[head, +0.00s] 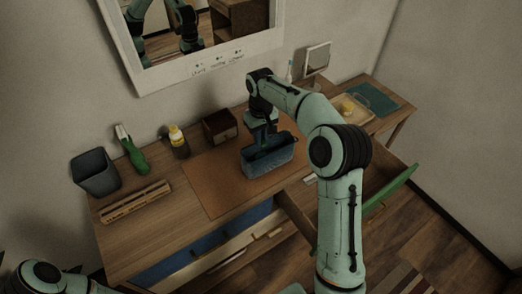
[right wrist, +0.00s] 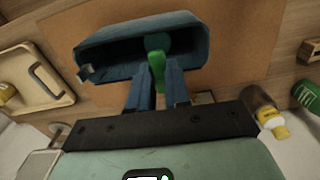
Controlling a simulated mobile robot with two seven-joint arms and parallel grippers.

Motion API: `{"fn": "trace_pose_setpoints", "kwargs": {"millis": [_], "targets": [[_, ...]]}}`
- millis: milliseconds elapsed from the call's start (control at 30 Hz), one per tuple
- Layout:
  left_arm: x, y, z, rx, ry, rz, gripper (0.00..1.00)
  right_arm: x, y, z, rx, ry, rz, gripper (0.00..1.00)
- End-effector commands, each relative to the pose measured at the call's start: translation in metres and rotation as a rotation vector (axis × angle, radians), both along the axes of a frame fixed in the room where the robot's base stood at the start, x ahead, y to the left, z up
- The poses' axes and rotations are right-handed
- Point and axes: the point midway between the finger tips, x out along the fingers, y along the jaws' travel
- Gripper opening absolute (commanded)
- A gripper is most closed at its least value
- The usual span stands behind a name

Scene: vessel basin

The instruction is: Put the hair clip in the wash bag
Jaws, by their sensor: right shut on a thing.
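The blue wash bag (head: 268,172) stands open on the brown mat, below my right gripper (head: 266,146). In the right wrist view the wash bag (right wrist: 130,38) shows its dark opening facing the camera. My right gripper (right wrist: 157,80) is shut on a green hair clip (right wrist: 157,68), which sits between its fingertips and shows against the opening. Whether the clip's tip is inside the bag or just above it, I cannot tell. In the head view the clip is hidden by the gripper. My left gripper is out of view; only part of that arm shows at lower left.
The brown mat (head: 205,184) has free room left of the bag. A grey bin (head: 95,172), green bottle (head: 133,156), yellow-capped bottle (head: 178,141) and brown box (head: 220,127) line the back. A wooden rack (head: 135,202) lies in front. A green-fronted drawer (head: 392,194) stands open at right.

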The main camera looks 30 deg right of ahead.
Motion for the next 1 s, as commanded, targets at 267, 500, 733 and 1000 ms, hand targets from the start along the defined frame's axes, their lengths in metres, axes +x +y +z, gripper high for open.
{"fn": "trace_pose_setpoints", "kwargs": {"millis": [267,500,733,1000], "targets": [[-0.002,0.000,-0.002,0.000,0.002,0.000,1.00,0.000,0.000,-0.029,-0.001,0.001,0.000,0.00],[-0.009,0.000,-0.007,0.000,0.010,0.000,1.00,-0.001,0.000,-0.070,0.000,0.003,0.000,0.00],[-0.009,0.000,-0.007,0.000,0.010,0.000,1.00,0.000,0.000,-0.077,-0.001,-0.002,0.000,0.00],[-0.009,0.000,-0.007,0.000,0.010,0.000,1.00,0.000,0.000,-0.077,-0.001,-0.002,0.000,0.43]]}}
